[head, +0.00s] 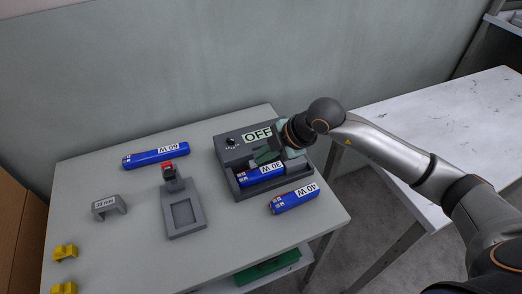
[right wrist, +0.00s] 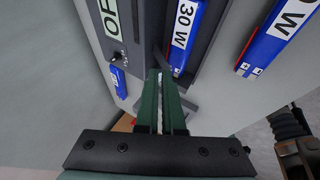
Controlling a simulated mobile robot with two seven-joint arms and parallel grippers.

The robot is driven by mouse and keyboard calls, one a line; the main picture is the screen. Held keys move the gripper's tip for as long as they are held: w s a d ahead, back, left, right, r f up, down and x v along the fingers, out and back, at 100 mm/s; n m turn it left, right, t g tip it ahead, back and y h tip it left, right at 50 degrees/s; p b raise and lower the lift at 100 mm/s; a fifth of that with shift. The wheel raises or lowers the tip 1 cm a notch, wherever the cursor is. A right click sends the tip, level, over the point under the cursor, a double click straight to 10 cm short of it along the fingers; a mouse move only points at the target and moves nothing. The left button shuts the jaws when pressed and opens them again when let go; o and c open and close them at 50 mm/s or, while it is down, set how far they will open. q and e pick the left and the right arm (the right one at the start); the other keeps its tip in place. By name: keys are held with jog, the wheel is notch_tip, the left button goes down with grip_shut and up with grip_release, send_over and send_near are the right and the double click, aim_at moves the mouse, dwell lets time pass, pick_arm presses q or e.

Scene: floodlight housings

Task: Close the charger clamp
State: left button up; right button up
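The charger (head: 226,157) is a dark grey box with an "OFF" label and a knob, at the back right of the table. A blue battery (head: 262,175) lies in its front tray; its "30 W" label shows in the right wrist view (right wrist: 184,30). My right gripper (head: 266,156) is over the charger, its green fingers just behind the battery. In the right wrist view its fingers (right wrist: 160,78) are close together, with no object clearly between them. The fingers and wrist hide part of the charger, and I cannot make out the clamp clearly. My left gripper is not in view.
A 40 W battery (head: 293,201) lies right of the charger, a 60 W battery (head: 155,156) at back left. A grey fixture (head: 188,228) with a red-topped post (head: 169,172) stands left of it. A grey bracket (head: 108,204) and yellow parts (head: 65,252) are further left.

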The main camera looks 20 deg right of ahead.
jog(key=o, duration=0.6)
jog(key=shift+a+f, duration=0.15)
jog(key=shift+f, duration=0.25)
jog(key=shift+r, duration=0.1)
jog(key=p+v, duration=0.7)
jog(key=v, duration=0.7)
jog(key=shift+s+r+p, duration=0.2)
jog(key=shift+s+p, duration=0.05)
jog(key=shift+p, duration=0.05)
dwell(0.4)
